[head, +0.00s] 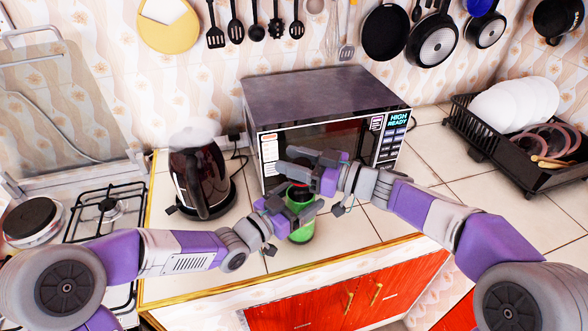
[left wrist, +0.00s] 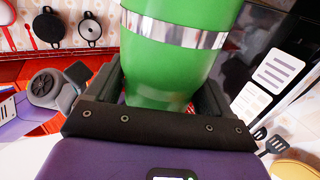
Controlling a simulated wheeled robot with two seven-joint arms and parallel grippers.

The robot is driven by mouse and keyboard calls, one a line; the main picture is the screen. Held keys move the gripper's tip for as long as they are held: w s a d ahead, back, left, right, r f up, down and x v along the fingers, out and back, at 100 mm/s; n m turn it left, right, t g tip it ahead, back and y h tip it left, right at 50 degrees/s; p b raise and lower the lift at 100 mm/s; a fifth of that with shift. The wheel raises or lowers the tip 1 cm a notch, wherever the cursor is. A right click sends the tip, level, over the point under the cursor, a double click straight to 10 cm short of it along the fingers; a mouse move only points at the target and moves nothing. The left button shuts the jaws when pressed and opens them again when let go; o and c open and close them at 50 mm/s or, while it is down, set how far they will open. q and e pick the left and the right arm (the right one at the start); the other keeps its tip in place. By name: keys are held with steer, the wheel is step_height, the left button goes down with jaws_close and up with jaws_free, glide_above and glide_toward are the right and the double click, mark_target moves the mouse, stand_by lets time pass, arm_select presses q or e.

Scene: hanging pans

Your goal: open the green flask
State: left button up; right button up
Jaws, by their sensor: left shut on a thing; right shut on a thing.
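The green flask (head: 301,231) stands on the tiled counter in front of the microwave. It has a silver band and looks upright in the head view. My left gripper (head: 298,212) is shut around its body. The flask (left wrist: 175,75) also fills the middle of the left wrist view, between the two dark fingers (left wrist: 160,98). My right gripper (head: 291,166) is just above, at the top of the flask, shut on what seems to be its lid. A small dark and reddish part, likely the lid (head: 300,187), shows beneath the right fingers. The grippers hide much of the flask's top.
The microwave (head: 322,98) stands close behind both grippers. A dark kettle (head: 203,180), with steam above it, is to the left, beside the gas stove (head: 105,208). A black dish rack (head: 480,145) with plates is at the right. Counter tiles right of the flask are clear.

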arm_select(q)
steer(key=o, duration=1.4)
arm_select(e)
steer(key=shift+r, duration=0.1)
arm_select(q)
steer(key=p+v, duration=0.2)
steer(key=v, duration=0.6)
steer(key=shift+s+a+r, duration=0.15)
steer(key=shift+s+a, duration=0.05)
steer(key=shift+a, duration=0.15)
arm_select(e)
step_height(320, 180, up, 2)
steer(key=shift+r, duration=0.1)
steer(key=shift+f, duration=0.4)
steer(key=shift+f+b, duration=0.15)
steer(key=shift+b, duration=0.25)
arm_select(q)
steer(key=v, duration=0.3)
steer(key=shift+s, duration=0.15)
